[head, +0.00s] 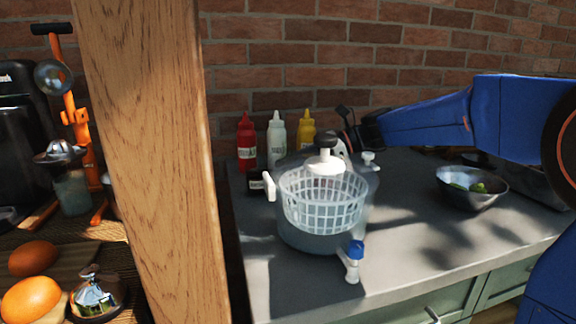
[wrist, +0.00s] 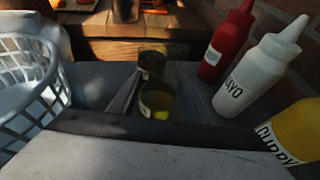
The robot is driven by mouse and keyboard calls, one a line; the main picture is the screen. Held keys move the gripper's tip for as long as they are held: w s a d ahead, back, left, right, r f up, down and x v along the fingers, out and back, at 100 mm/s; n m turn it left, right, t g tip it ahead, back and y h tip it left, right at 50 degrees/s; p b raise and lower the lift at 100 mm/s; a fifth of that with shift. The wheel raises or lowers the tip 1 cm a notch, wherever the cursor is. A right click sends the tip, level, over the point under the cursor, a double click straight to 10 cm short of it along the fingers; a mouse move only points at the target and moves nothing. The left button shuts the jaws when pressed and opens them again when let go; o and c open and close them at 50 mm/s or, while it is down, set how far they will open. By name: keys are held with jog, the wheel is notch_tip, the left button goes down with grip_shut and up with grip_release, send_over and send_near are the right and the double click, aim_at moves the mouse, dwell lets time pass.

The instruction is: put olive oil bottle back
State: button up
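An olive-yellow glassy object, likely the olive oil bottle (wrist: 158,102), shows in the wrist view just beyond the front edge of my gripper's pale body. Its lower part is hidden, and I cannot tell whether my fingers touch it. I cannot make out the bottle in the head view, where the salad spinner blocks the spot. My gripper (head: 343,147) is low behind the spinner, near the sauce bottles. Its fingers are not clear enough to tell open from shut.
The salad spinner (head: 322,200) stands on the grey counter (head: 410,245). Red (head: 246,143), white (head: 276,140) and yellow (head: 306,130) sauce bottles stand by the brick wall. A small dark jar (wrist: 151,64) is near the counter's left edge. A wooden post (head: 150,150) stands left; a metal bowl (head: 472,190) right.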

jog(key=o, duration=0.4)
jog(key=shift+c, duration=0.2)
jog(key=shift+r, duration=0.1)
jog(key=shift+d+r, duration=0.2)
jog(key=v, duration=1.1)
jog(key=shift+d, duration=0.3)
